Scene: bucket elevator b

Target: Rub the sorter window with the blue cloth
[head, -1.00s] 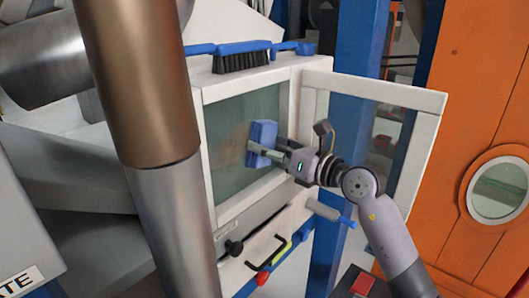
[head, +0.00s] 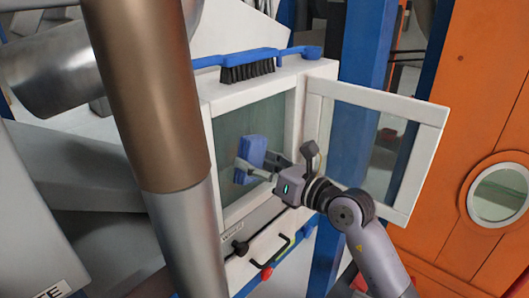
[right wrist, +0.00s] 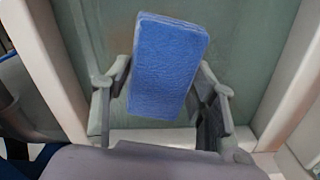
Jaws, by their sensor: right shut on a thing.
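The blue cloth (head: 250,158) is a folded pad held in my right gripper (head: 256,170), in front of the sorter window. It also shows in the right wrist view (right wrist: 167,65), with a finger on each side of it. The sorter window (head: 243,124) is a greenish pane in a white frame, faintly smudged. It fills the background of the right wrist view (right wrist: 90,30). I cannot tell whether the cloth touches the pane. My left gripper is not in view.
A white framed door (head: 370,140) stands open to the right of the window. A blue brush (head: 248,66) lies on top of the cabinet. A black handle (head: 270,250) is below. A thick brown and grey pipe (head: 150,110) stands close on the left.

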